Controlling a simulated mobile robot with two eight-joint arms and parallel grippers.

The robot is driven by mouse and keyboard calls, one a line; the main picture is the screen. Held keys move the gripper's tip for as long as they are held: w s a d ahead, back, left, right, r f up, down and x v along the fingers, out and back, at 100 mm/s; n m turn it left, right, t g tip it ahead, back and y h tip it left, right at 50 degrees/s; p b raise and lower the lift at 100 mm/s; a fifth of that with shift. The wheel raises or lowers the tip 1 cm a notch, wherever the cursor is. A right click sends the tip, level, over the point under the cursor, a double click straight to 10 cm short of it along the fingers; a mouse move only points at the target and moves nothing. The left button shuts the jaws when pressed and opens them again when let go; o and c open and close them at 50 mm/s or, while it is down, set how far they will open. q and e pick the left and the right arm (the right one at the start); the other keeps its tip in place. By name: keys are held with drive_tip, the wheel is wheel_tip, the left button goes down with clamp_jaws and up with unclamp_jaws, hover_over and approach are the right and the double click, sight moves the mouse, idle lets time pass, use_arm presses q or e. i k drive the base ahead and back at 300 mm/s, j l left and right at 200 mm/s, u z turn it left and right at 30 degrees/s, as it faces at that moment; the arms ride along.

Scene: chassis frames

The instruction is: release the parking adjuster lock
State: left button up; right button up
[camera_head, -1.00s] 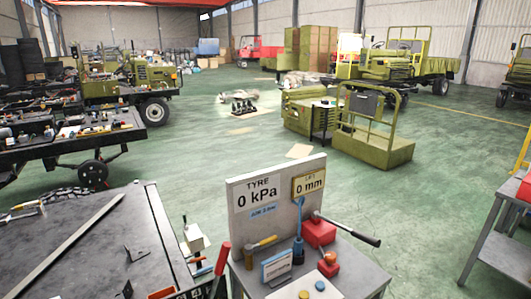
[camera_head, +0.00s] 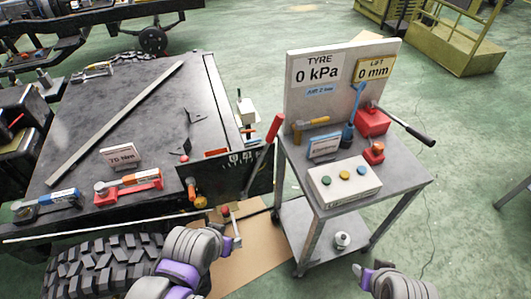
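I cannot tell for sure which part is the parking adjuster lock. On the chassis side, an orange-topped part (camera_head: 191,187) sits above a yellow knob (camera_head: 200,202). A red-handled lever (camera_head: 275,128) stands tilted beside the chassis edge, left of the cart. My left gripper (camera_head: 234,228) is low in front of the chassis, just right of and below the yellow knob, apart from it as far as I see. My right gripper (camera_head: 359,275) is at the bottom, right of the cart's lower shelf. Both gripper tips are small, and their opening is unclear.
A grey cart (camera_head: 405,180) holds a board (camera_head: 300,95) reading 0 kPa and 0 mm, a button box (camera_head: 345,182), a hammer and red tools. A tyre (camera_head: 95,265) lies before the dark chassis bench (camera_head: 110,110).

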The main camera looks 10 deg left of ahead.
sight(190, 181)
drive_tip(key=u, duration=1.4)
drive_tip(key=i+l+z, duration=0.1)
drive_tip(key=i+z, duration=0.2)
